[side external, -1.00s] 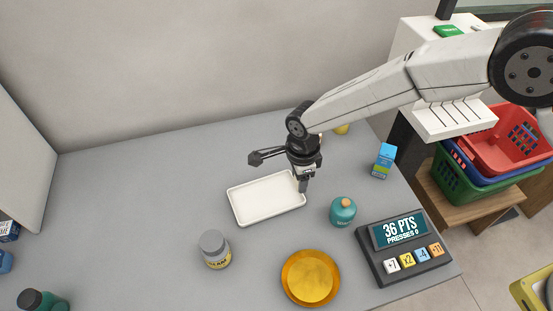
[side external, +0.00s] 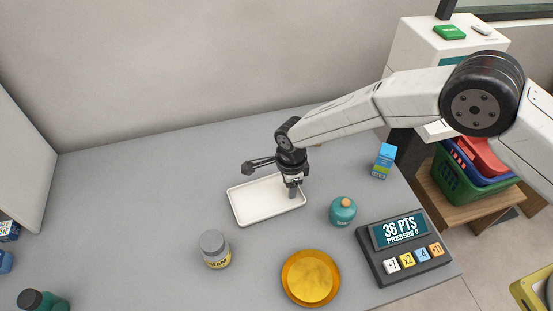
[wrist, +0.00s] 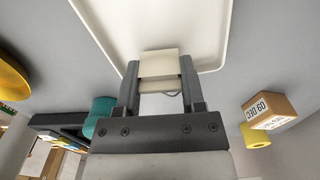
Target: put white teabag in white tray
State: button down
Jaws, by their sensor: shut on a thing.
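The white tray (side external: 262,204) lies on the grey counter and looks empty in its visible part. My gripper (side external: 292,193) is over the tray's right end in the side view. In the wrist view my gripper (wrist: 160,82) is shut on the white teabag (wrist: 159,63), a small off-white block between the fingertips, with the tray (wrist: 190,25) beyond and below it. The teabag cannot be made out in the side view. I cannot tell whether it touches the tray.
A teal bottle (side external: 343,211) stands right of the tray. A grey-capped jar (side external: 214,249) and an orange-yellow dish (side external: 310,278) are in front. A points display with buttons (side external: 403,247) is at the right, a blue box (side external: 383,161) behind it. The counter left of the tray is clear.

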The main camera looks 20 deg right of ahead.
jog(key=shift+f, duration=0.35)
jog(key=shift+f, duration=0.15)
jog(key=shift+c, duration=1)
grip_release()
notch_tip(320, 180, up, 12)
dwell(0.4)
